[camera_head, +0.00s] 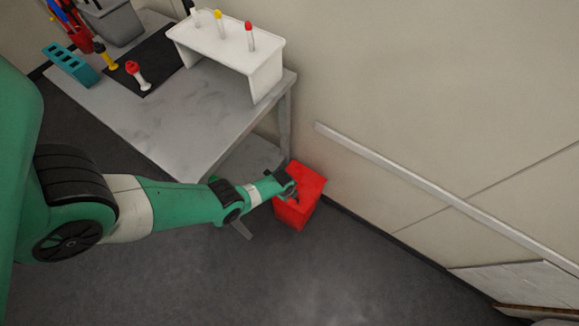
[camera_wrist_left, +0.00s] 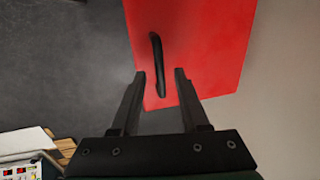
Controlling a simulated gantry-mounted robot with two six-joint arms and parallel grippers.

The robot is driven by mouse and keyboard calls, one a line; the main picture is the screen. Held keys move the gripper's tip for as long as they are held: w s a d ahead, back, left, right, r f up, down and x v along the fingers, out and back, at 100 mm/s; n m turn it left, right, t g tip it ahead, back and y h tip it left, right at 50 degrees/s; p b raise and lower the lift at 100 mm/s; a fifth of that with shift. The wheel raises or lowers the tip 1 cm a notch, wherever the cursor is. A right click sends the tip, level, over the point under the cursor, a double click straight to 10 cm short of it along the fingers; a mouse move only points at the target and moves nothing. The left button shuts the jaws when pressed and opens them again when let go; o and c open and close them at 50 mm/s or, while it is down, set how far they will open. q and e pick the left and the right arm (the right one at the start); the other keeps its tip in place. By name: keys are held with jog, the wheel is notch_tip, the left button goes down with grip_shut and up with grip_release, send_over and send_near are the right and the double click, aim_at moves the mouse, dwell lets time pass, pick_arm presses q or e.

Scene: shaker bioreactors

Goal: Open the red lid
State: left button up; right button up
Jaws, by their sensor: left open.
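The red lid (camera_head: 309,178) is the top of a red bin (camera_head: 290,214) on the floor beside the table, and it looks closed. In the left wrist view the red lid (camera_wrist_left: 205,40) fills the upper middle and bears a black curved handle (camera_wrist_left: 154,50). My left gripper (camera_head: 291,190) is over the lid. Its open fingers (camera_wrist_left: 160,74) point at the lid, with the lower end of the handle between the fingertips. I cannot tell whether they touch the handle. My right gripper is in neither view.
A grey table (camera_head: 215,105) stands left of the bin, with a white rack (camera_head: 230,45) of capped tubes, a black mat (camera_head: 150,60) and a teal rack (camera_head: 70,64). A wall with a rail (camera_head: 400,170) runs behind the bin. The floor (camera_head: 300,285) in front is clear.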

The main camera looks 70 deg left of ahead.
pick_arm(q)
grip_shut()
dwell(1.4)
